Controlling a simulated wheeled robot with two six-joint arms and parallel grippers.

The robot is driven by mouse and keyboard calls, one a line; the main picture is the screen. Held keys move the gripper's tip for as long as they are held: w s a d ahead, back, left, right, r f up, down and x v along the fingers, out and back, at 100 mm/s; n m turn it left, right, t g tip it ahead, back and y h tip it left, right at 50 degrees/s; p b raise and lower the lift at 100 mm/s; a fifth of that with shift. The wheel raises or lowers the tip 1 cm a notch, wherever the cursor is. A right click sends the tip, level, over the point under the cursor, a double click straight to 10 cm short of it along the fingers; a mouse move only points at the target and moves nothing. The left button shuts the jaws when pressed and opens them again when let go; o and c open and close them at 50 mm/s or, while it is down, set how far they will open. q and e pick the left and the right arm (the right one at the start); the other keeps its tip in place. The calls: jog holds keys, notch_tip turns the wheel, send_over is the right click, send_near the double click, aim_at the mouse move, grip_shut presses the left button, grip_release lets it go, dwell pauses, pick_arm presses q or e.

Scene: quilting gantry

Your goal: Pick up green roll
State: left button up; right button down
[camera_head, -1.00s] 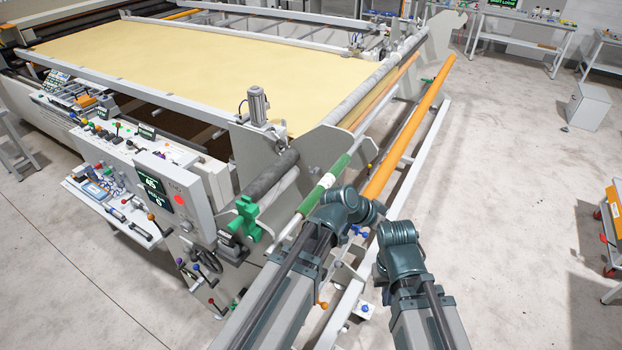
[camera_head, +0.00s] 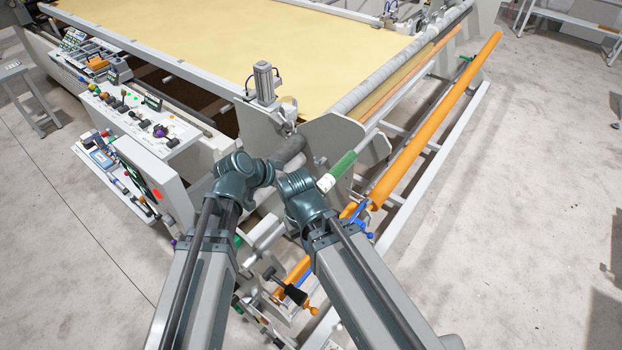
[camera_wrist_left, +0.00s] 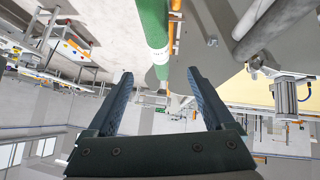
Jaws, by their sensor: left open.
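The green roll (camera_head: 343,164) is a slim green cylinder with a white band, lying along the machine's front right side beside the grey end plate. My arms cover its near part in the head view. In the left wrist view the green roll (camera_wrist_left: 154,22) runs down from the top edge, with its white band and a further green stretch above the jaws. My left gripper (camera_wrist_left: 160,73) is open, with nothing between its fingers. The roll appears beyond the fingertips, and I cannot tell the distance. My right gripper is not seen in the head view.
A long orange roll (camera_head: 435,122) lies parallel to the right on the frame. A motor (camera_head: 264,82) rises behind my arms. The floor (camera_head: 530,200) at right is clear.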

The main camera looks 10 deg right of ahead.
aim_at(318, 185)
pick_arm(q)
jog(key=b+x, duration=0.5)
jog(key=x, duration=0.3)
jog(key=shift+a+f+b, duration=0.1)
jog(key=shift+f+b, duration=0.05)
jog(key=shift+b, duration=0.15)
jog(key=shift+w, duration=0.1)
jog(key=b+x, duration=0.2)
jog(key=x, duration=0.1)
jog(key=b+x, duration=0.1)
jog(key=shift+d+f, duration=0.25)
jog(key=shift+d, duration=0.05)
jog(key=shift+w+d+f+b, duration=0.1)
jog(key=shift+d+f+b, duration=0.1)
jog(key=shift+d+b, duration=0.15)
jog(key=shift+r, duration=0.1)
grip_shut()
